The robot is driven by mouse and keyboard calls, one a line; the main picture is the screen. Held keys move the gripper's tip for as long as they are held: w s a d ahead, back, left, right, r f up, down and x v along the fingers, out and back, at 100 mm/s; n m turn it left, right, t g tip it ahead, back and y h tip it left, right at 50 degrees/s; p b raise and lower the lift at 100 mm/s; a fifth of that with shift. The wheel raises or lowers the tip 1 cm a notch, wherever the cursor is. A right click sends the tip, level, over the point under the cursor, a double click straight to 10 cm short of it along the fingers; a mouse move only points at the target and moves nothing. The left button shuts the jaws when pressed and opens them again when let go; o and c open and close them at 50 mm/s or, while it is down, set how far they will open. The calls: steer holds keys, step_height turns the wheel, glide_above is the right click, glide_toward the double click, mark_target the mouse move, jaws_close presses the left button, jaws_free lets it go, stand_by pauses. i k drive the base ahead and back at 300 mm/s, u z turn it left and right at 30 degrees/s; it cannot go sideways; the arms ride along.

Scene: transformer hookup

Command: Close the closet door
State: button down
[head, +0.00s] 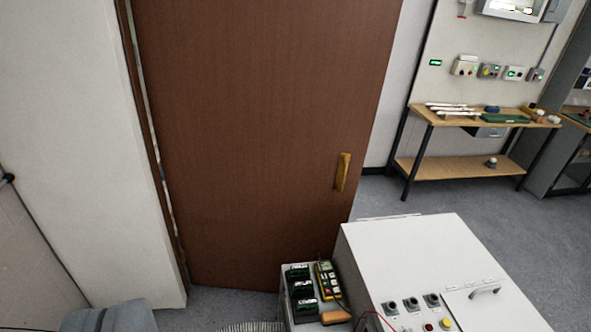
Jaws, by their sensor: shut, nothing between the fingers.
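The brown wooden door (250,120) fills the middle of the head view. A brass-coloured handle (342,172) is on its right side. The door's left edge is beside a narrow brown frame (150,130) on the white wall, with a thin light gap between them. Its right edge stands free, with the room and back wall showing past it, so the door looks open. The closet's inside cannot be seen. My gripper does not show in this view.
A white cabinet (415,250) with knobs and a handle stands in front of the door's lower right. Beside it is a tray with black devices (301,285) and a yellow meter (327,282). A wooden workbench (450,116) stands at the back right. Grey floor (390,195) is clear before it.

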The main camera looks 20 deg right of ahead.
mark_target(263, 113)
steer(key=u, duration=0.3)
steer(key=i, duration=1.3)
steer(key=z, duration=0.75)
steer(key=i, duration=0.75)
steer(key=z, duration=0.6)
